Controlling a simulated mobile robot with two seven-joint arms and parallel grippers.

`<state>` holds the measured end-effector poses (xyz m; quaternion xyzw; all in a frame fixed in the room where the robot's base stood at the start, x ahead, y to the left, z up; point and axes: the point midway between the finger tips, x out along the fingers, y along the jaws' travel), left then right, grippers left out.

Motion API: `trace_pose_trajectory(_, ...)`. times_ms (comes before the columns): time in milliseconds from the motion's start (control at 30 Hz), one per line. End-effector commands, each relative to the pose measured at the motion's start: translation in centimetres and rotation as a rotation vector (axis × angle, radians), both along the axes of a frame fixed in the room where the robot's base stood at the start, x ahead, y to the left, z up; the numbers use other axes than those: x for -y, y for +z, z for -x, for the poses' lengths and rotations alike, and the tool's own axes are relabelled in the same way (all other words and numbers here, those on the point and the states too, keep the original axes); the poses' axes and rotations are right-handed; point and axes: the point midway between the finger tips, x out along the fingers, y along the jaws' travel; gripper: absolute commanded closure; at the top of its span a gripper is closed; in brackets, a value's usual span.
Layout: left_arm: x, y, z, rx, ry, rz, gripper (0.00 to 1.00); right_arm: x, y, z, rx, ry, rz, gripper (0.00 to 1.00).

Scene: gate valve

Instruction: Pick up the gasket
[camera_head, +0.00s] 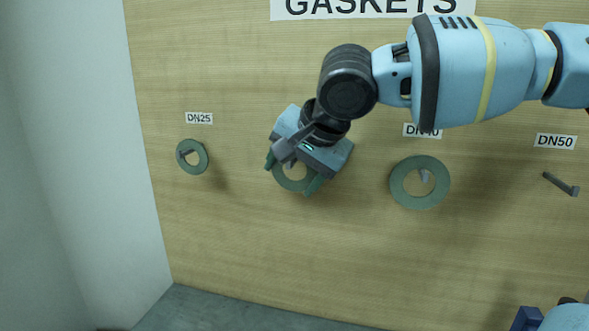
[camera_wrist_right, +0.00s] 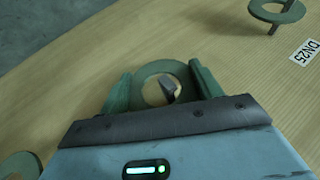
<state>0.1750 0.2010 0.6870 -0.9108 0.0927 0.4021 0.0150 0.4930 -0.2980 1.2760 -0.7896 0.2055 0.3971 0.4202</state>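A flat green ring gasket (camera_head: 278,181) is at a peg on the wooden board, between the DN25 and DN40 places. In the right wrist view the gasket (camera_wrist_right: 152,70) lies between two green fingers, with a grey peg (camera_wrist_right: 168,87) showing through its hole. My right gripper (camera_head: 291,175) is at the board with one finger on each side of the gasket's rim. The fingers are spread about as wide as the ring; whether they press on it I cannot tell. The label above this gasket is hidden by my gripper. My left gripper is not in view.
A smaller gasket (camera_head: 201,157) hangs at DN25 on the left, and a larger gasket (camera_head: 400,185) at DN40 on the right. The DN50 peg (camera_head: 560,184) is bare. A pale wall (camera_head: 70,150) stands at the left. The board below the pegs is clear.

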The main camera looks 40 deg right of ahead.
Motion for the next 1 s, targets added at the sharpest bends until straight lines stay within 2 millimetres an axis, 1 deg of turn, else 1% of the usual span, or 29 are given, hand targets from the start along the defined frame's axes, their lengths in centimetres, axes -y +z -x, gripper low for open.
trace_pose_trajectory(33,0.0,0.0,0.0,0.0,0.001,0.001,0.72,0.0,0.0,0.0,0.0,0.0,0.0,0.44)
trace_pose_trajectory(133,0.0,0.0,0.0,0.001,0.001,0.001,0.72,0.0,0.0,0.0,0.0,0.0,0.0,0.57)
trace_pose_trajectory(433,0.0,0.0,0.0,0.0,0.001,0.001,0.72,0.0,0.2,0.0,0.001,-0.001,0.001,0.58)
trace_pose_trajectory(533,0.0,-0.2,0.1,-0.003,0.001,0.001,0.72,0.0,0.6,-0.1,0.001,-0.001,0.0,0.58)
trace_pose_trajectory(633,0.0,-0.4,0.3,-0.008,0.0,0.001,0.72,0.0,1.5,-0.1,0.002,-0.001,0.0,0.58)
trace_pose_trajectory(667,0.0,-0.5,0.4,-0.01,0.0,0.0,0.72,-0.2,1.6,0.1,0.0,0.001,0.001,0.58)
trace_pose_trajectory(867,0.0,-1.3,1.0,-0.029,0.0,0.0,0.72,-2.9,1.4,2.4,-0.001,0.004,0.004,0.58)
trace_pose_trajectory(1000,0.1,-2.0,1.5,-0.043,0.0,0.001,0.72,-5.5,1.3,4.5,-0.001,0.005,0.006,0.58)
